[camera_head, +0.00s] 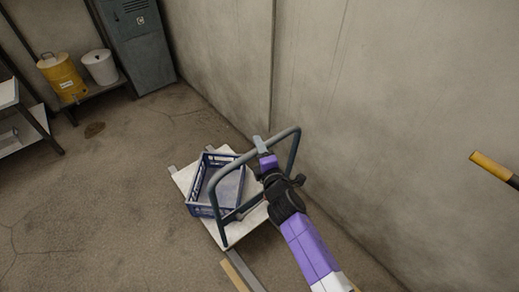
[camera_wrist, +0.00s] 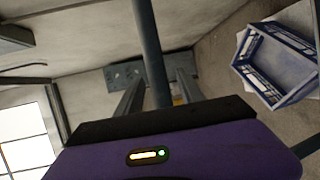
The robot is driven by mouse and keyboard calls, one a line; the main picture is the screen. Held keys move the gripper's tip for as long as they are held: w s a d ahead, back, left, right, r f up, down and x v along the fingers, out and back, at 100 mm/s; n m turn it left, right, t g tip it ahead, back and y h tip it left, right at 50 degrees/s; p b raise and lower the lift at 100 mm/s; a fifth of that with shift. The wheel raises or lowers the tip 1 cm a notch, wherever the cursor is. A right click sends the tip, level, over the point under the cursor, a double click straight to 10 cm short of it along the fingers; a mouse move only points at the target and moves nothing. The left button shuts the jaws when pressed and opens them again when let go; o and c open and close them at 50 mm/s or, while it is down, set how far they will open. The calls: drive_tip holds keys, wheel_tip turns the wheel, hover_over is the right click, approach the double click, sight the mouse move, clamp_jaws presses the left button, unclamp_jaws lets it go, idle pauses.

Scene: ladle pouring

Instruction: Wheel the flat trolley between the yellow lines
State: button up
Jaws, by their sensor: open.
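The flat trolley (camera_head: 239,231) has a pale deck and a grey tubular handle (camera_head: 293,153), and stands beside the wall. A blue crate (camera_head: 230,188) sits on its deck; it also shows in the wrist view (camera_wrist: 275,65). My gripper (camera_head: 262,147) is at the top bar of the handle. In the wrist view, the open fingers (camera_wrist: 157,92) stand on either side of the grey bar (camera_wrist: 150,40), with gaps visible. A short tan-yellow strip (camera_head: 233,275) lies at the near end of the trolley; I cannot tell whether it is a floor line.
The concrete wall (camera_head: 400,120) runs close along the trolley's right. A yellow-and-black bar (camera_head: 492,167) juts in at right. A grey locker (camera_head: 139,45), a yellow drum (camera_head: 62,77) and a white bucket (camera_head: 100,67) stand at the back left. The floor left of the trolley is clear.

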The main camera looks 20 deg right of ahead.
clamp_jaws()
idle(1.4)
